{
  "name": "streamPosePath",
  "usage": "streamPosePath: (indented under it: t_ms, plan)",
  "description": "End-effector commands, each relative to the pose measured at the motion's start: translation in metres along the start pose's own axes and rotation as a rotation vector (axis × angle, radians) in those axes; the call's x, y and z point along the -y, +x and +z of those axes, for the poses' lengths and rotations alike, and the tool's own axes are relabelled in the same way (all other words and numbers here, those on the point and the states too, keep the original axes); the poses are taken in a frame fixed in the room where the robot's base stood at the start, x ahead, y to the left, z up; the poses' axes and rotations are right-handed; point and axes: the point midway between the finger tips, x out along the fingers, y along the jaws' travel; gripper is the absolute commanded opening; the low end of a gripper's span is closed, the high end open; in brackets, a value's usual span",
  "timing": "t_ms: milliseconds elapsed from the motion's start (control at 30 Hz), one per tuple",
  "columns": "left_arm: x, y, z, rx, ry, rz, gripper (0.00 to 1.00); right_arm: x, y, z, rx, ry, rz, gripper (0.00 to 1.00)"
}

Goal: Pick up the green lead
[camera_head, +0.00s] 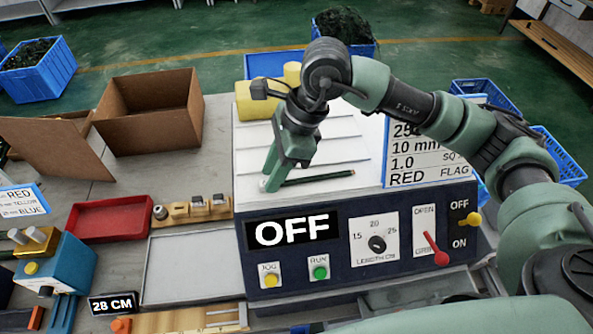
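The green lead (318,178) is a thin dark green rod lying on the white top of the machine (350,150), close to its front edge. My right gripper (271,182) points down at the lead's left end. Its fingertips overlap that end in the picture, and I cannot tell whether they touch it. The fingers are seen nearly edge on, so the gap between them does not show. My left gripper is not in view.
The machine's front panel has an OFF display (293,231), a dial (377,243) and a red lever (436,250). A sign board (430,150) stands right of the top. A red tray (112,220) and open cardboard box (150,110) are left.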

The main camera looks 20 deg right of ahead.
Motion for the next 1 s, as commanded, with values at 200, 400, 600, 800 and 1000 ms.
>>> streamPosePath:
  t_ms: [200,400,600,800,1000]
  plan:
    - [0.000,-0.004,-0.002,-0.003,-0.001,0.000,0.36,0.000,0.011,0.000,0.001,-0.001,0.000,0.29]
    - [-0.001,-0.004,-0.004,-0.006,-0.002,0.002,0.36,0.000,0.011,0.000,0.001,-0.001,0.000,0.10]
    - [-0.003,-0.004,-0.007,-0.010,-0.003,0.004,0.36,0.000,0.011,0.000,0.001,-0.001,0.000,0.00]
    - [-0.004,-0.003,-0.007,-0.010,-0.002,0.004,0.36,0.000,0.009,0.001,0.002,-0.001,-0.001,0.00]
    - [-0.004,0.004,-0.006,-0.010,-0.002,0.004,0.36,0.001,-0.003,0.006,0.004,-0.002,-0.003,0.00]
